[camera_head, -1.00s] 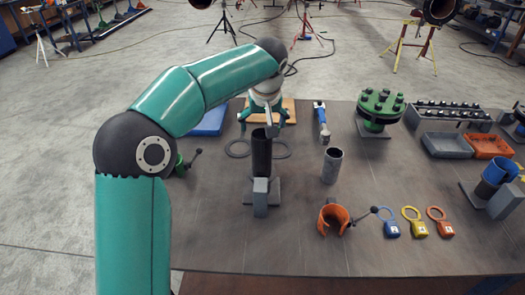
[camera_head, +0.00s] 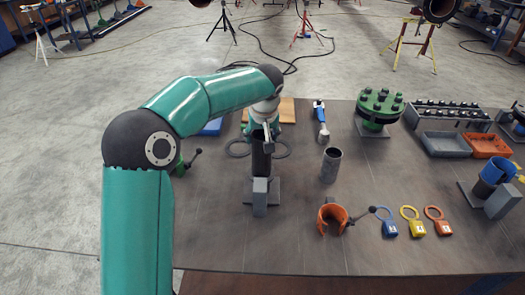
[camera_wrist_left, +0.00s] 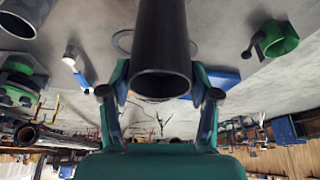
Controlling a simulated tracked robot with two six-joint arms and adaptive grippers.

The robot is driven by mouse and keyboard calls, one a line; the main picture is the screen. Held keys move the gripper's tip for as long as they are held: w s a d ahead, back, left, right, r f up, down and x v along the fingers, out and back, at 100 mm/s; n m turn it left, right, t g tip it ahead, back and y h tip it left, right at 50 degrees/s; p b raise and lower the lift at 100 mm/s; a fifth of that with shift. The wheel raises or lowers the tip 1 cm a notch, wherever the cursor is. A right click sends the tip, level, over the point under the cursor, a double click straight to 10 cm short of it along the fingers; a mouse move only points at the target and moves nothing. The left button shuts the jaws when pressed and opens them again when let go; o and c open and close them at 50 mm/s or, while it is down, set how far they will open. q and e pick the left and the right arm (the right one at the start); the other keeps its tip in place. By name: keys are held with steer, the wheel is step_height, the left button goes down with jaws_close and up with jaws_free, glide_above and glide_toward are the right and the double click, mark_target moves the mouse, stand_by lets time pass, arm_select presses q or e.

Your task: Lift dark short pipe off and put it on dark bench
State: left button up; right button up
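The dark short pipe (camera_head: 262,163) stands upright at a grey block holder (camera_head: 260,197) on the dark bench (camera_head: 300,240). My left gripper (camera_head: 262,132) is at its upper end, partly hidden behind the pipe and my wrist. In the left wrist view the dark pipe (camera_wrist_left: 161,45) reaches in between the two spread fingers of my left gripper (camera_wrist_left: 160,95), with its open end facing the palm. The fingers look open, with a small gap on each side of the pipe. My right gripper is not in view.
A grey pipe piece (camera_head: 331,165) stands right of the holder. An orange clamp (camera_head: 332,218) and several coloured tags (camera_head: 412,222) lie in front. A green flange (camera_head: 378,108) and trays (camera_head: 446,145) are at the back right. The bench's front left is bare.

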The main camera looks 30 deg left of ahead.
arm_select(q)
jaws_close()
steer(key=shift+w+r, duration=0.1)
steer(key=shift+r, duration=0.05)
steer(key=shift+r, duration=0.6)
step_height(320, 180, up, 8)
steer(key=shift+f+p, duration=0.25)
steer(key=shift+p, duration=0.05)
step_height(320, 180, up, 11)
steer(key=p, duration=0.4)
